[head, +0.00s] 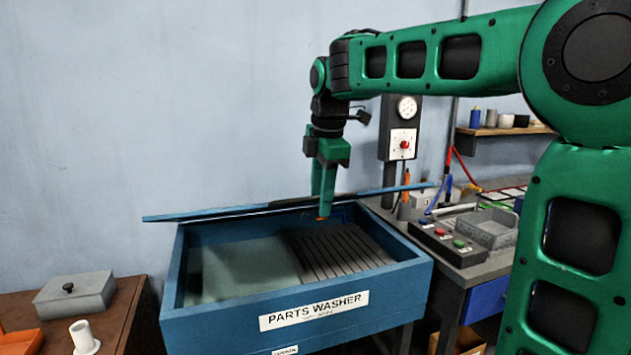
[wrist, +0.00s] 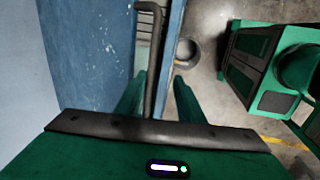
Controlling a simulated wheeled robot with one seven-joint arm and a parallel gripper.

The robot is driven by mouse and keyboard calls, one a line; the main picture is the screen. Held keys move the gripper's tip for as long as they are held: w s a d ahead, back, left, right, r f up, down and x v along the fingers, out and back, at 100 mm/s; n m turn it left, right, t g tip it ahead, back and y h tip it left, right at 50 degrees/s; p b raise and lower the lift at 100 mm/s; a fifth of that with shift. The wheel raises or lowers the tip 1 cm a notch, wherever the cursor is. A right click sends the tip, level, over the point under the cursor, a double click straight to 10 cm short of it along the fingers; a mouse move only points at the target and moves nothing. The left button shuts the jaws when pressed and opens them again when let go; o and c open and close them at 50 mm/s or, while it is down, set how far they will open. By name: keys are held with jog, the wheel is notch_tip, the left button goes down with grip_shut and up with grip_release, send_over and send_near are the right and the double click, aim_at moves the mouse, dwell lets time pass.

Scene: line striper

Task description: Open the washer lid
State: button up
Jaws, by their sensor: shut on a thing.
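The blue parts washer (head: 215,305) stands at the middle of the head view. Its lid (head: 235,212) is raised and seen nearly edge-on as a thin blue strip over the tub. Below it, the tub interior and a dark slatted rack (head: 340,250) show. My gripper (head: 322,214) reaches down at the lid, its fingers overlapping the strip. In the wrist view my gripper (wrist: 156,88) is shut on a dark bar-shaped handle (wrist: 150,62) beside a speckled blue panel (wrist: 90,50), which looks like the lid. The fingertips' exact contact is partly hidden.
A brown bench (head: 125,310) at left holds a grey lidded box (head: 75,294) and a white spool (head: 83,337). At right, a bench carries a button box (head: 447,243) and a grey tray (head: 487,230). A gauge post (head: 402,130) stands behind the washer.

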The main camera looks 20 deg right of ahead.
jog(key=w+r, duration=0.3)
jog(key=r, duration=0.8)
jog(key=shift+d+r, duration=0.2)
jog(key=shift+r, duration=0.1)
dwell(0.8)
dwell(0.4)
